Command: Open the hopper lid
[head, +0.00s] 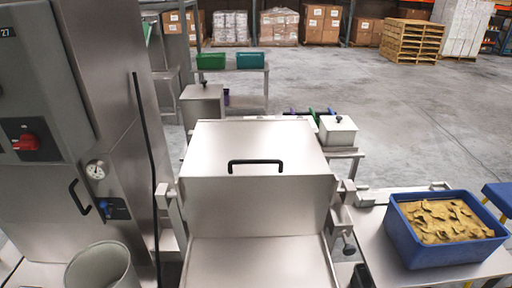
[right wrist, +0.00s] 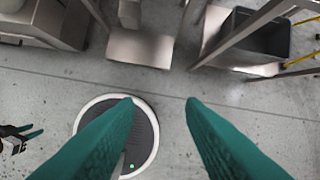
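The hopper (head: 260,208) is a stainless steel box in the middle of the head view. Its flat lid (head: 250,140) lies down over the top, and it looks shut. A black bar handle (head: 255,163) stands near the lid's front edge. Neither gripper shows in the head view. In the right wrist view my right gripper (right wrist: 160,103) has its two green fingers wide apart, with nothing between them, above the floor. My left gripper (right wrist: 34,131) shows small at that view's left edge, its green fingers slightly apart and seemingly empty. The hopper lid is not recognisable in the wrist view.
A grey cabinet (head: 30,190) with a red switch stands close left of the hopper. A blue tub (head: 445,250) of yellowish pieces sits on the right bench. A grey bin (head: 100,268) stands front left. Open floor (head: 420,120) lies behind right.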

